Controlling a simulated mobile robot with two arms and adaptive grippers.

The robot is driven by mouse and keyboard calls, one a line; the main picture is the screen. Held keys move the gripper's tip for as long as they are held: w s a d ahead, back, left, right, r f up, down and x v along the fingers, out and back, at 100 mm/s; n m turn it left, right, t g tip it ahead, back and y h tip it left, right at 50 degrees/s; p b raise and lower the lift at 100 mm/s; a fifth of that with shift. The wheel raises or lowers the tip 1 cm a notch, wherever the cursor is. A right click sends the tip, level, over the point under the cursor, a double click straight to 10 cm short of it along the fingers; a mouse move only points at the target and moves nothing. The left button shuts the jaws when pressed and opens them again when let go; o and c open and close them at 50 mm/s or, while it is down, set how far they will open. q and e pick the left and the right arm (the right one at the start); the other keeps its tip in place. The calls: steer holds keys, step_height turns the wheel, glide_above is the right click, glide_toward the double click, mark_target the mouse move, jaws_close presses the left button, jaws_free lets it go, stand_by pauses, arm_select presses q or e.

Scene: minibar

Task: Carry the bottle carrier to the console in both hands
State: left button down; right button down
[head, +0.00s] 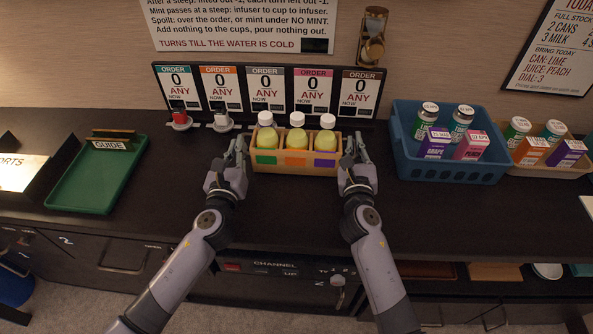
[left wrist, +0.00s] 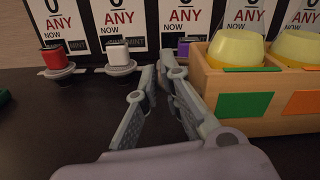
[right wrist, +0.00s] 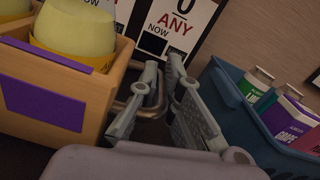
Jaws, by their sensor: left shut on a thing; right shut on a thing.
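The bottle carrier (head: 292,169) is a light wooden box with green, orange and purple squares on its front. It holds three yellow-green bottles with white caps (head: 297,142). It stands upright at the back of the dark counter; whether it touches the counter is unclear. My left gripper (head: 238,150) is shut at the carrier's left end; its grip is hidden in the left wrist view. My right gripper (head: 357,150) is shut on the metal handle (right wrist: 136,92) at the right end.
A green tray (head: 95,180) lies left. A blue crate (head: 447,165) with cans and cartons stands close right of my right gripper. The counter in front of the carrier is clear.

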arm_select(q)
steer(key=shift+f+b, duration=0.65)
steer(key=shift+f, duration=0.1)
arm_select(e)
steer(key=shift+f, duration=0.7)
arm_select(q)
steer(key=c, duration=2.2)
jaws_free()
steer(key=shift+f, duration=0.15)
arm_select(e)
steer(key=c, duration=2.2)
jaws_free()
steer(key=shift+f, duration=0.15)
steer(key=shift+c, duration=0.2)
arm_select(q)
steer(key=o, duration=0.4)
arm_select(e)
steer(key=o, duration=0.4)
arm_select(q)
steer(key=shift+o, duration=0.2)
steer(key=shift+r, duration=0.2)
arm_select(e)
steer(key=shift+o, duration=0.3)
steer(key=shift+a, duration=0.1)
